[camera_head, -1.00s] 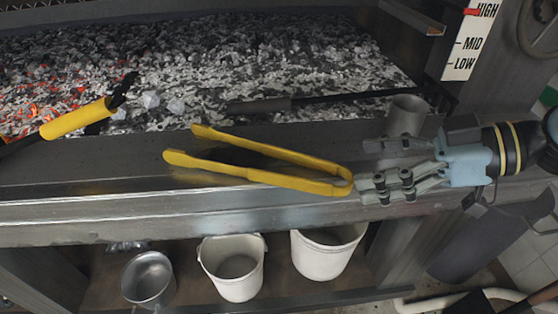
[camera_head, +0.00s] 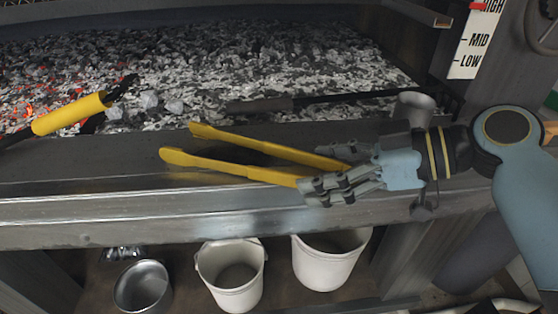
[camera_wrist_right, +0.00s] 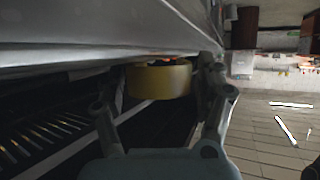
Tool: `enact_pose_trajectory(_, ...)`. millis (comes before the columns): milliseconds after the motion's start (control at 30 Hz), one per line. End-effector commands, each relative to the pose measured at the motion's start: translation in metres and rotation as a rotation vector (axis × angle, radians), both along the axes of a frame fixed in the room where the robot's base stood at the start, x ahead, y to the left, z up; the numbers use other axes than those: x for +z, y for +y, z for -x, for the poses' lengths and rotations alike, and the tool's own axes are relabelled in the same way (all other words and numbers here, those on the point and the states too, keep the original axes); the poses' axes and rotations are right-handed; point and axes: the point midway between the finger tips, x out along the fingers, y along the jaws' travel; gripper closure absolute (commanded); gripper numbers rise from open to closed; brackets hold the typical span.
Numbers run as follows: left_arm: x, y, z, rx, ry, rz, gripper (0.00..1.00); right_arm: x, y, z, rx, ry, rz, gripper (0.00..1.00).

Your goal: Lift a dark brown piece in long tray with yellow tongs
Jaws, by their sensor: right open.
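The yellow tongs (camera_head: 235,165) lie on the grill's metal front ledge, with their two arms spread towards the left. My right gripper (camera_head: 314,171) is at their right, bent end. Its fingers are open, one on each side of the tongs. In the right wrist view the yellow bend (camera_wrist_right: 160,80) shows between the open fingers. Whether the fingers touch it, I cannot tell. My left gripper is not in view. No long tray or dark brown piece can be made out.
Ash-covered coals (camera_head: 260,60) fill the bed behind the ledge, glowing at the left. A yellow-handled tool (camera_head: 68,115) and a dark rod (camera_head: 345,97) lie there. A grey cup (camera_head: 413,104) stands behind my right wrist. White buckets (camera_head: 232,280) and a metal pot (camera_head: 143,287) are below.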

Motion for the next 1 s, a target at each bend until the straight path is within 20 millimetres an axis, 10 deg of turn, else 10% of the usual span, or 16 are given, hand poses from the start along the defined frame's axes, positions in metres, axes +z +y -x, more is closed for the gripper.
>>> enact_pose_trajectory(567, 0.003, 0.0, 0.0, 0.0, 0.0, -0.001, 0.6, 0.004, 0.0, 0.0, 0.0, -0.002, 0.0, 0.55)
enact_pose_trajectory(1000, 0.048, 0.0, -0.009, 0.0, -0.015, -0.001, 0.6, 0.06, 0.0, 0.0, -0.001, -0.003, -0.001, 0.55)
